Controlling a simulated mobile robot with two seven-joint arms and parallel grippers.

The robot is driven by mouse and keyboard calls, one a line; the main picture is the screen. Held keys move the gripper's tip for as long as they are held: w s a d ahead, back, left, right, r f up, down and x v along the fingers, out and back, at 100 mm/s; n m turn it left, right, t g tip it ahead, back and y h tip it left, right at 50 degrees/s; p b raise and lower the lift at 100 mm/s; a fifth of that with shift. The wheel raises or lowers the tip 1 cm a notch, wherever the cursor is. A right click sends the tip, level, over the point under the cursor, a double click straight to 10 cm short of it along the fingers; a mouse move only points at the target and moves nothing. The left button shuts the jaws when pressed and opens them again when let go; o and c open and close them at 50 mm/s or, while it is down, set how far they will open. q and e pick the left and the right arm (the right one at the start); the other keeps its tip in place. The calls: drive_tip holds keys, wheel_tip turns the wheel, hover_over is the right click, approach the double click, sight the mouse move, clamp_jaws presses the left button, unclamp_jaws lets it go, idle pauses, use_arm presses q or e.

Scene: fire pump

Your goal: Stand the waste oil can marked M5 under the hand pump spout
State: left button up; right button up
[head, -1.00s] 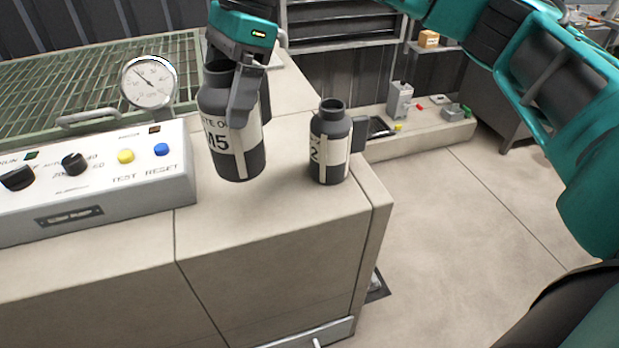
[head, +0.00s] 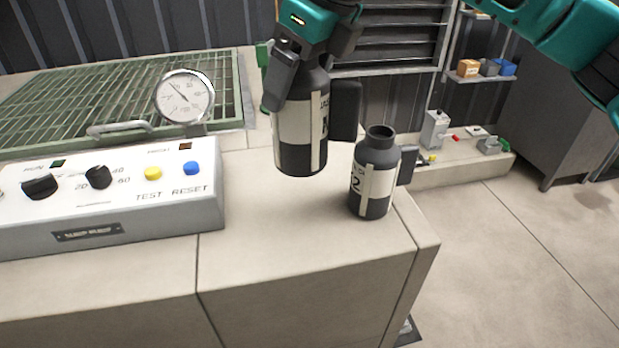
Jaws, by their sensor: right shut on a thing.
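The M5 waste oil can (head: 300,145) is a dark bottle with a pale label, in the middle of the head view. Its marking is turned to the side, mostly out of sight now. My right gripper (head: 314,95) is shut on its upper part and holds it roughly upright; it looks raised above the counter. A second, smaller dark can (head: 371,190), with a "2" on its label, stands on the counter just right of it. No hand pump spout can be made out. My left gripper is not in view.
The pale counter (head: 300,235) is clear in front of the cans and ends at the right. A control panel (head: 110,200) with knobs and buttons stands at left, a round gauge (head: 185,97) behind it. A green grating (head: 100,100) lies behind. A low ledge (head: 455,170) holds small items.

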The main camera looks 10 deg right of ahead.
sight(300, 141)
wheel_tip(300, 141, down, 10)
drive_tip(key=shift+r+b, duration=0.15)
drive_tip(key=shift+b, duration=0.3)
wheel_tip(300, 141, down, 5)
drive_tip(key=shift+r, duration=0.1)
drive_tip(key=shift+b, duration=0.3)
drive_tip(key=shift+f, duration=0.25)
drive_tip(key=o, duration=1.4)
drive_tip(key=shift+o, duration=0.2)
drive_tip(key=shift+r, duration=0.1)
